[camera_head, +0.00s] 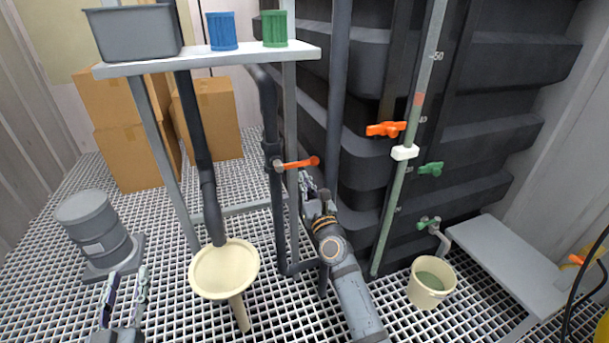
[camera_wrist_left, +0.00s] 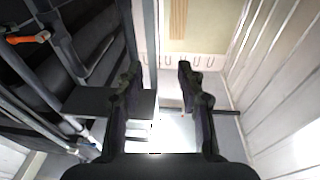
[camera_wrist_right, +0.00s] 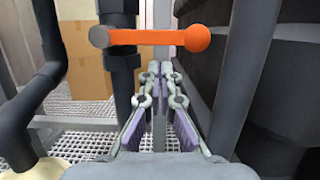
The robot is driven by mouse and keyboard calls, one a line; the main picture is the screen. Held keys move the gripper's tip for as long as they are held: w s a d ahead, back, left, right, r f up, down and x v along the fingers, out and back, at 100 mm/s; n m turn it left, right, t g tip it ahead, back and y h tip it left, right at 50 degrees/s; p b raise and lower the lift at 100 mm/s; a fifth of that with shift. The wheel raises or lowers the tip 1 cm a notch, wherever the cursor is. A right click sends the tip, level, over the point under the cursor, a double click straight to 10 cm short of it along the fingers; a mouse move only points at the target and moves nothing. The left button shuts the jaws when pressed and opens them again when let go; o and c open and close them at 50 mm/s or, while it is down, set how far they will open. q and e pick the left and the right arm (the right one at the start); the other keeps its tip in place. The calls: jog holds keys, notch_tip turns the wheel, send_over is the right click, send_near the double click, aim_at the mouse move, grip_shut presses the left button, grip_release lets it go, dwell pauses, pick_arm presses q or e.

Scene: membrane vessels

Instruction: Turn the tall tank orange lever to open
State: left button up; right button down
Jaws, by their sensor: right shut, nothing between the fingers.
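An orange lever (camera_head: 299,163) sticks out sideways from a valve on the dark vertical pipe (camera_head: 270,120). In the right wrist view the orange lever (camera_wrist_right: 160,37) lies level across the top, above the fingertips and apart from them. My right gripper (camera_head: 306,183) is shut and empty just below this lever. A second orange lever (camera_head: 385,129) sits on the tall black tank (camera_head: 470,90), beside the sight tube. Which lever the task means I cannot tell. My left gripper (camera_head: 124,290) is open and empty at the lower left; its spread fingers show in the left wrist view (camera_wrist_left: 160,75).
A shelf (camera_head: 230,57) with a grey bin (camera_head: 135,32), blue cup (camera_head: 222,30) and green cup (camera_head: 274,28) stands over a cream funnel (camera_head: 224,268). Green levers (camera_head: 431,168) and a bucket (camera_head: 431,283) are at the right.

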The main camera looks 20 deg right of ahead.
pick_arm(q)
notch_tip(320, 180, down, 12)
jog(key=s+g+p, duration=0.1)
jog(key=s+g, duration=0.1)
jog(key=g, duration=0.3)
jog(key=shift+s+d, duration=0.15)
jog(key=shift+s, duration=0.15)
jog(key=shift+f+g, duration=0.1)
jog(key=shift+g, duration=0.2)
